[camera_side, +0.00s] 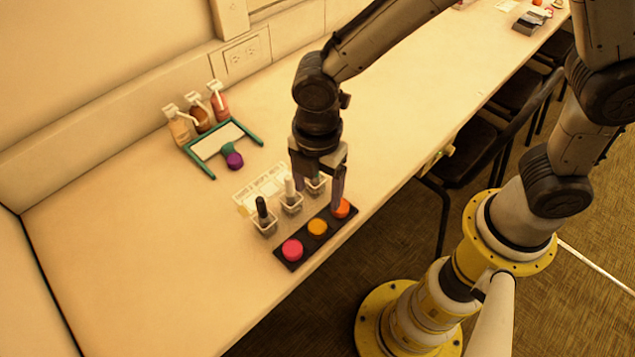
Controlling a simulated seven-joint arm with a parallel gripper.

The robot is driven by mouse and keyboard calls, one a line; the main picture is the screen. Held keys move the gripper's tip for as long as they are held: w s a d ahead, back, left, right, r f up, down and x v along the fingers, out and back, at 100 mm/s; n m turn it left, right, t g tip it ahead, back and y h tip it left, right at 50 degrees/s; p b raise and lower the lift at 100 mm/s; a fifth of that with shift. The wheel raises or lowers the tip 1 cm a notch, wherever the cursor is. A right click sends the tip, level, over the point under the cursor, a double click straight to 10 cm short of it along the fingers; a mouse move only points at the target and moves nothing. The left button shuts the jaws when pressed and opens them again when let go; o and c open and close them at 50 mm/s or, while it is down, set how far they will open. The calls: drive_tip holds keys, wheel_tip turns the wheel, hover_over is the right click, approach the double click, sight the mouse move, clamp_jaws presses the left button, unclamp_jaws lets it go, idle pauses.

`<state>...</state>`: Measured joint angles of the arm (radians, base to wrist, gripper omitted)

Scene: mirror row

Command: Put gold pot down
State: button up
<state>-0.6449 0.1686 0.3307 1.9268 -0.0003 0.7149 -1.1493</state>
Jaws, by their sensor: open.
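The gold pot (317,227) sits in the middle of a dark tray (303,243), between a pink pot (292,250) and an orange-red pot (341,208). My gripper (317,196) is open, pointing down over the far right end of the tray and the small bottles behind it. Its right finger is close to the orange-red pot; I cannot tell if they touch.
Small bottles in clear holders (265,221) stand behind the tray. A teal-framed mirror (224,142), a purple-ended item (234,160) and several pump bottles (200,116) are near the wall. The table's left part is clear. Dark chairs (470,150) stand along the front edge.

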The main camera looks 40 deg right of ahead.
drive_tip(key=shift+r, duration=0.5)
drive_tip(key=s+d+r+m+t+y, duration=0.1)
drive_tip(key=s+d+r+m+t, duration=0.1)
drive_tip(key=d+r+m, duration=0.8)
drive_tip(key=s+d+r+m+t+h, duration=0.1)
drive_tip(key=s+d+r+m+t, duration=0.2)
drive_tip(key=s+d+m, duration=0.7)
wheel_tip(320, 180, up, 2)
drive_tip(key=shift+d+r+m+t, duration=0.1)
drive_tip(key=shift+d+m+t, duration=0.2)
drive_tip(key=shift+d, duration=0.4)
